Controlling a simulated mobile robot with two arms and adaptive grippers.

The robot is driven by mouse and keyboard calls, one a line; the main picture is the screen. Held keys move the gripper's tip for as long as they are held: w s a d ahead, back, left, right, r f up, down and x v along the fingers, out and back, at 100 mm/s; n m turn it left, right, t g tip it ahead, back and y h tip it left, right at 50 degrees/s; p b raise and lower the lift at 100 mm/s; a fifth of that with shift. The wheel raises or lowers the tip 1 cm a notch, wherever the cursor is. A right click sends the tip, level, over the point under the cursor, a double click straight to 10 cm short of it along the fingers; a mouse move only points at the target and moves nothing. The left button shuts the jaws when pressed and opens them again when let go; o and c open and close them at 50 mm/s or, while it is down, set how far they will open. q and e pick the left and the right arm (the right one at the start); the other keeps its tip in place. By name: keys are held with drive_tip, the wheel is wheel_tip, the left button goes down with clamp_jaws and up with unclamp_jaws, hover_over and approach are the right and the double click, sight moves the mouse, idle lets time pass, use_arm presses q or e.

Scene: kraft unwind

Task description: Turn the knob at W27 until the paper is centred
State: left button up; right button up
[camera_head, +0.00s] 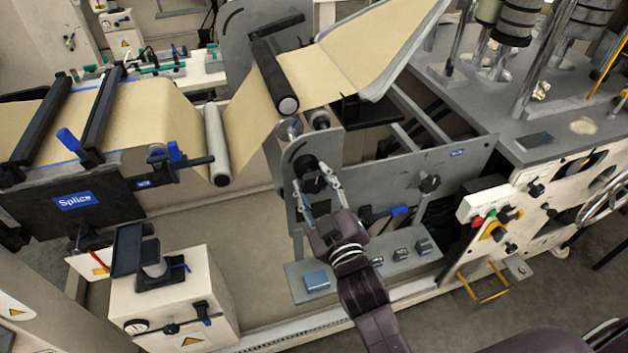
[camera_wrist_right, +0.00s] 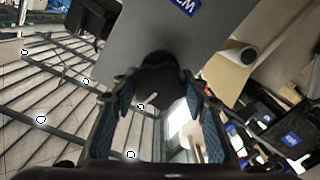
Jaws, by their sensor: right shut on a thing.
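A black knob (camera_head: 308,168) sits on the grey side plate below the rollers. My right gripper (camera_head: 314,183) has its two fingers on either side of this knob and is shut on it. In the right wrist view the dark round knob (camera_wrist_right: 160,78) shows between the fingertips (camera_wrist_right: 162,92). No W27 marking is legible. My left gripper is not in view.
Another black knob (camera_head: 429,183) is on the grey frame to the right. A blue-handled lever (camera_head: 398,211) is close to my right gripper. A cream cabinet (camera_head: 175,300) stands at the lower left.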

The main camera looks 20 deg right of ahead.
drive_tip(key=m+p, duration=0.1)
drive_tip(key=m, duration=0.2)
drive_tip(key=shift+m, duration=0.3)
drive_tip(key=m+p, duration=0.1)
drive_tip(key=m, duration=0.3)
drive_tip(key=shift+p, duration=0.4)
drive_tip(key=shift+m, duration=0.9)
drive_tip(key=m+p, duration=0.1)
drive_tip(key=m, duration=0.2)
drive_tip(key=shift+p, duration=0.35)
drive_tip(key=m, duration=0.2)
drive_tip(key=shift+m, duration=0.3)
drive_tip(key=o, duration=1.2)
drive_tip(key=shift+c, duration=0.2)
